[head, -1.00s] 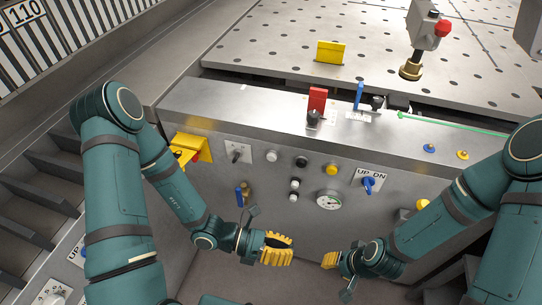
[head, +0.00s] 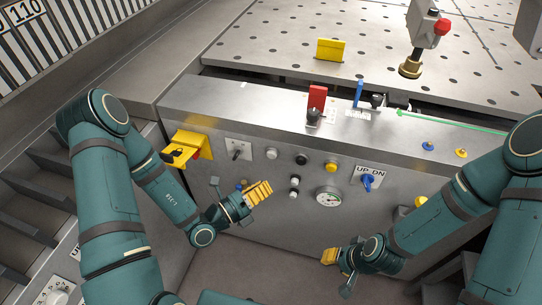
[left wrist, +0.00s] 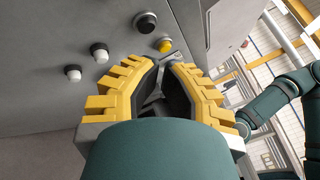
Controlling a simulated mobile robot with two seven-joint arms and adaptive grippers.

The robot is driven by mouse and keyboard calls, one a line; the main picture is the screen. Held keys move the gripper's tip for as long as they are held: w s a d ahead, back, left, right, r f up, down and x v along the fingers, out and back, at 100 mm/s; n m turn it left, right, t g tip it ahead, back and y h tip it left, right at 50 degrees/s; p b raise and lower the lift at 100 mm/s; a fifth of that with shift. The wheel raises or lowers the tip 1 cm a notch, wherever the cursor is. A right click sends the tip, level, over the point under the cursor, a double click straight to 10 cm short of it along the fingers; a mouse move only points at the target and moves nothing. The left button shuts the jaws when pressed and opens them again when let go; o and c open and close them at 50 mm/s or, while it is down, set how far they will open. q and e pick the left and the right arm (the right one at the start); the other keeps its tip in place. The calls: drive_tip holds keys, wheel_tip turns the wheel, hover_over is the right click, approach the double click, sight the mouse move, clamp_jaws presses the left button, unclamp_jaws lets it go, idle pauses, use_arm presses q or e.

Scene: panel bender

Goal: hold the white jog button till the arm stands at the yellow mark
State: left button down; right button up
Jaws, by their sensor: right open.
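Several white-capped buttons show, and I cannot tell which is the jog button. A lone white button (head: 271,153) sits on the panel's upper row. My right gripper (head: 328,256) is open and empty, low before the panel. A yellow block (head: 331,50) stands on the table.
A yellow bracket (head: 190,147) juts out left. A red-knobbed machine head (head: 425,30) hangs above the perforated table (head: 270,45).

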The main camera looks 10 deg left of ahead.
sight(271, 155)
use_arm(q)
drive_tip(key=w, duration=0.8)
drive_tip(key=shift+d+b, duration=0.2)
drive_tip(key=shift+b, duration=0.15)
drive_tip(key=shift+w, duration=0.15)
idle(1.0)
drive_tip(key=shift+w, duration=0.3)
drive_tip(key=shift+w, duration=0.45)
idle(2.0)
drive_tip(key=shift+s+p, duration=0.15)
drive_tip(key=shift+p, duration=0.15)
idle(2.0)
drive_tip(key=shift+s, duration=0.75)
drive_tip(key=shift+p, duration=0.3)
